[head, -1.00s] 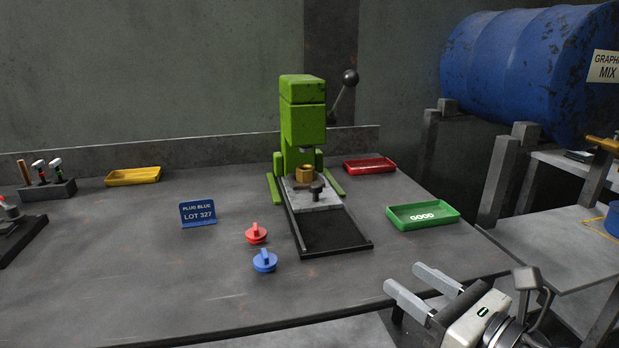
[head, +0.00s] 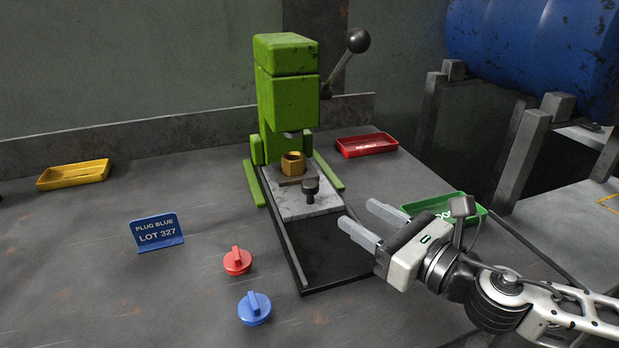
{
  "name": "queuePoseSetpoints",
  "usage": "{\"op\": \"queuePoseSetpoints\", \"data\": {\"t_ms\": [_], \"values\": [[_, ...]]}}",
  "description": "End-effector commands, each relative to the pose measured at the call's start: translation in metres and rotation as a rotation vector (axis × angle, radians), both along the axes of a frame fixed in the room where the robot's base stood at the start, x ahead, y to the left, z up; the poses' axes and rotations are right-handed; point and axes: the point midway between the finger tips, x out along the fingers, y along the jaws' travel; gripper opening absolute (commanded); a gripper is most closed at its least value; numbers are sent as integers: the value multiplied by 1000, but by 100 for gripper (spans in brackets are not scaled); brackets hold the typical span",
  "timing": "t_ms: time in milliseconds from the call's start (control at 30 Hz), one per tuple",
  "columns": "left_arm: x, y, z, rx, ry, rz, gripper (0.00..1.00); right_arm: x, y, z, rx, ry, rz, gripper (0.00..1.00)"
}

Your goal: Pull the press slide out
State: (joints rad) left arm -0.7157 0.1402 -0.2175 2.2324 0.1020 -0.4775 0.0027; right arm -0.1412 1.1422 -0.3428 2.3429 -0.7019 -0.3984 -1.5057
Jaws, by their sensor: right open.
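The green press (head: 288,90) stands at the back middle of the bench, with a black ball-tipped lever (head: 350,55) on its right. Its grey slide (head: 310,203) sits at the press end of a black-floored track (head: 325,255). The slide has a dark knob (head: 310,188) at its front and carries a brass hex part (head: 292,163) beneath the press head. My right gripper (head: 356,218) is open and empty, above the right side of the track, to the right of and nearer than the knob. It is apart from the knob. My left gripper is not in view.
A red plug (head: 237,262) and a blue plug (head: 254,309) lie left of the track. A blue lot sign (head: 157,233) stands farther left. A yellow tray (head: 73,175), a red tray (head: 367,145) and a green tray (head: 447,203), partly hidden by my gripper, rest on the bench.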

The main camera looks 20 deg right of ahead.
Motion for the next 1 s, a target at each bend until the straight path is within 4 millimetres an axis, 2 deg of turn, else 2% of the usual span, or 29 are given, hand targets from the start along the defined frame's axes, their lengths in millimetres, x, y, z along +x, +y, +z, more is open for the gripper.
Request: {"op": "queuePoseSetpoints", "data": {"t_ms": [233, 600, 800, 1000], "values": [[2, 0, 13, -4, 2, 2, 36, 34, 14, 5, 4, -5, -4, 48], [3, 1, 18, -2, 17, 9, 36, 97, 44, 3, 3, -3, -1, 48], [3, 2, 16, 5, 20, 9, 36, 116, 53, 0, 1, 0, -1, 48], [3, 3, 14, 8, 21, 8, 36, 121, 55, 0, -1, 0, -1, 48]]}}
